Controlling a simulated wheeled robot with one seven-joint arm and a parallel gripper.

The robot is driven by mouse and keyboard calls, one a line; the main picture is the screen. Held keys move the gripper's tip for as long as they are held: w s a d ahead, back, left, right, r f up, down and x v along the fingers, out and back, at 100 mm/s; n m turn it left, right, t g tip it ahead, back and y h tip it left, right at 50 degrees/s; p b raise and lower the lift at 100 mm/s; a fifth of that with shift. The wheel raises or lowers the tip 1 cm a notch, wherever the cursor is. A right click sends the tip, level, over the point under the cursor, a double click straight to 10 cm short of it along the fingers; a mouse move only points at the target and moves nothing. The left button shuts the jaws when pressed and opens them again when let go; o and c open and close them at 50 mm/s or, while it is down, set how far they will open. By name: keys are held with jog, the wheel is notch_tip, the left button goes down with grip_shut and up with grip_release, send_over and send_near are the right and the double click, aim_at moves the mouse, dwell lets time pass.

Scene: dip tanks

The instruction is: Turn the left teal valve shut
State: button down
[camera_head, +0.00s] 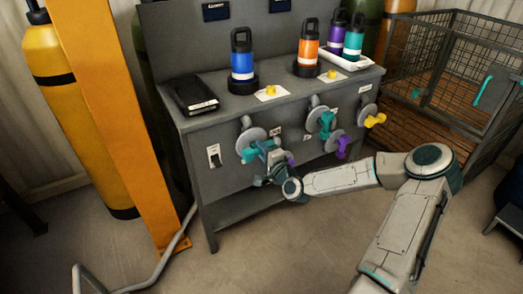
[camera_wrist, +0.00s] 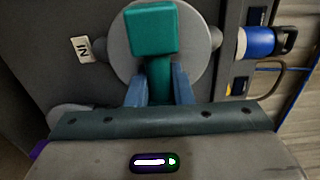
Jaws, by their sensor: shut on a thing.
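The left teal valve (camera_head: 247,154) sits on the front panel of the grey bench, on a round grey disc. In the wrist view, its teal handle (camera_wrist: 152,30) has a blocky end and a narrower stem in front of the grey disc (camera_wrist: 121,52). My gripper (camera_wrist: 158,92) is shut on the stem, one blue finger on each side. In the head view, my gripper (camera_head: 268,165) reaches the valve from the lower right and hides part of it. A second teal valve (camera_head: 326,122) is further right on the panel.
A purple valve (camera_head: 343,147) and a yellow valve (camera_head: 374,120) are to the right. A blue bottle (camera_head: 242,64) and an orange bottle (camera_head: 308,45) stand on the bench. An orange post (camera_head: 120,120) is at the left; a wire cage (camera_head: 450,70) is at the right.

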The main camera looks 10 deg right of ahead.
jog(key=c, duration=1.3)
grip_release()
jog(key=p+v, duration=0.1)
jog(key=v, duration=1.3)
